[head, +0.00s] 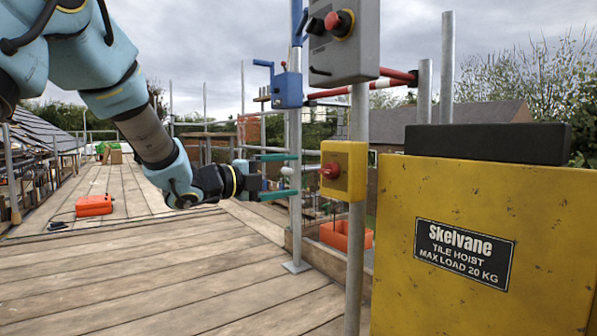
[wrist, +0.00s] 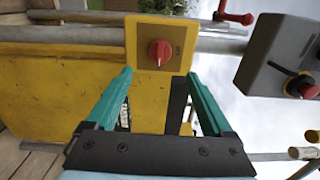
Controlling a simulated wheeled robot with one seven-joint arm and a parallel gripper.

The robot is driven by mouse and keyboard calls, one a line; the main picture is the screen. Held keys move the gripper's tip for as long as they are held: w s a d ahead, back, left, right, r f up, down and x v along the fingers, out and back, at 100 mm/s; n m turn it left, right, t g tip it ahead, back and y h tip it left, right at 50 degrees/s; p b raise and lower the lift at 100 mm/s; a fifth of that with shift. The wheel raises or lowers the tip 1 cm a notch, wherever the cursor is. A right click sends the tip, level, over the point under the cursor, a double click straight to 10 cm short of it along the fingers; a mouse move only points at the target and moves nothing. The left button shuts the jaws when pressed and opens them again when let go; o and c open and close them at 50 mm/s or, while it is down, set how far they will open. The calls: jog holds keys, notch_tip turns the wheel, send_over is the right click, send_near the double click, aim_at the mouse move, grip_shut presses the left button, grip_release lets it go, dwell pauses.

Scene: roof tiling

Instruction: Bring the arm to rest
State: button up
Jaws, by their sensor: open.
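My arm reaches in from the upper left in the head view. My gripper (head: 279,176) is at its end, with two green fingers spread apart and nothing between them. In the wrist view my gripper (wrist: 155,90) also shows open and empty. Its fingers point toward the yellow switch box with a red knob (head: 331,171), which sits on a grey post. The same red knob (wrist: 159,52) lies beyond and between the fingertips in the wrist view. The fingers look apart from the box.
A yellow tile hoist (head: 480,285) stands at the right. A grey control box with a red button (head: 345,45) is above the switch box. A blue winch box (head: 287,90) is on a pole behind my gripper. An orange case (head: 94,205) lies on the otherwise mostly clear plank deck.

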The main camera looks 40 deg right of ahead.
jog(key=shift+a, duration=0.15)
dwell(0.4)
jog(key=w+a+f+n+t+y+p, duration=0.4)
jog(key=w+a+n+t+y, duration=0.4)
jog(key=w+a+n, duration=0.7)
jog(key=s+a+f+n+t+y+p, duration=0.1)
jog(key=a+f+n+y+p, duration=0.2)
jog(key=a, duration=0.6)
jog(key=a+f+n+t+y+p, duration=0.1)
jog(key=a+f+n+y, duration=0.2)
jog(key=a+n, duration=0.45)
jog(key=s+a+f+n+g+y+p, duration=0.2)
jog(key=s+a+n+g, duration=0.25)
jog(key=s+a, duration=0.4)
jog(key=s+a+f+n+g+y+p, duration=0.2)
jog(key=s+a+n+g, duration=0.1)
jog(key=s+a+n, duration=0.45)
notch_tip(320, 180, up, 38)
jog(key=s+m+p, duration=0.1)
jog(key=m+p, duration=0.1)
jog(key=p, duration=3.5)
jog(key=shift+s+f, duration=0.1)
jog(key=shift+f, duration=0.05)
